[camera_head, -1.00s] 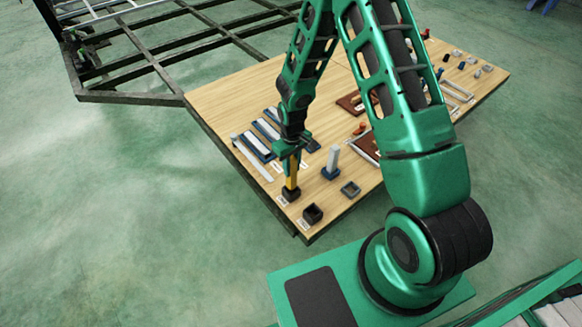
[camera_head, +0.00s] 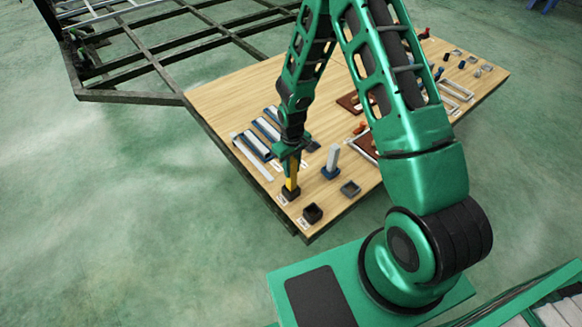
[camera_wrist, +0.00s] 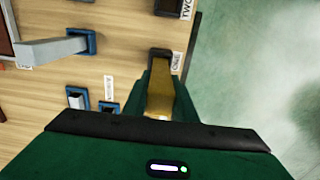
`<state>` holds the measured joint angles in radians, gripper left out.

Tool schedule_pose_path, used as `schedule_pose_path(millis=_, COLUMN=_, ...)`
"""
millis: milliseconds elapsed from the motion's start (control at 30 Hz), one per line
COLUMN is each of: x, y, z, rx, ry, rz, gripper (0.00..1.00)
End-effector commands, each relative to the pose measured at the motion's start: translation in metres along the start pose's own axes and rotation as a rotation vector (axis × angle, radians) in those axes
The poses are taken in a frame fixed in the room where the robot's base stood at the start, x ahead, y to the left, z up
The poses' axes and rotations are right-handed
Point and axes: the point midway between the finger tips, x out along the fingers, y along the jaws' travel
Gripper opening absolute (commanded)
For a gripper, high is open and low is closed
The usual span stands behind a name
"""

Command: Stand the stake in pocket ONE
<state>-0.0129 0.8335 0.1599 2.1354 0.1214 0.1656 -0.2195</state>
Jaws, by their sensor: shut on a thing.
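The yellow stake (camera_head: 291,182) is upright between the fingers of my gripper (camera_head: 290,160). Its lower end is in or right at the mouth of the black pocket (camera_head: 290,194) near the board's front left edge; how deep it sits I cannot tell. In the wrist view the stake (camera_wrist: 161,97) runs from the gripper to the pocket (camera_wrist: 160,60) beside the label "ONE" (camera_wrist: 176,60). My gripper is shut on the stake. A second black pocket (camera_head: 312,213), labelled "TWO" (camera_wrist: 187,8) in the wrist view, is empty.
A grey post (camera_head: 332,160) stands in a blue socket (camera_head: 331,173) close to the right of my gripper. Several blue trays (camera_head: 262,135) lie to the left on the wooden board (camera_head: 222,98).

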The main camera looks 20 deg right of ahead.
Motion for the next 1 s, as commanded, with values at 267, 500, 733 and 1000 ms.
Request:
schedule_pose_path(millis=267, x=0.006, y=0.000, z=0.000, rx=0.000, ry=0.000, rz=0.000, gripper=0.00)
schedule_pose_path(millis=500, x=0.011, y=0.000, z=0.000, rx=0.000, ry=0.000, rz=0.000, gripper=0.00)
schedule_pose_path(millis=733, x=0.016, y=0.000, z=0.000, rx=0.000, ry=0.000, rz=0.000, gripper=0.00)
schedule_pose_path(millis=1000, x=0.022, y=0.000, z=0.000, rx=0.000, ry=0.000, rz=0.000, gripper=0.00)
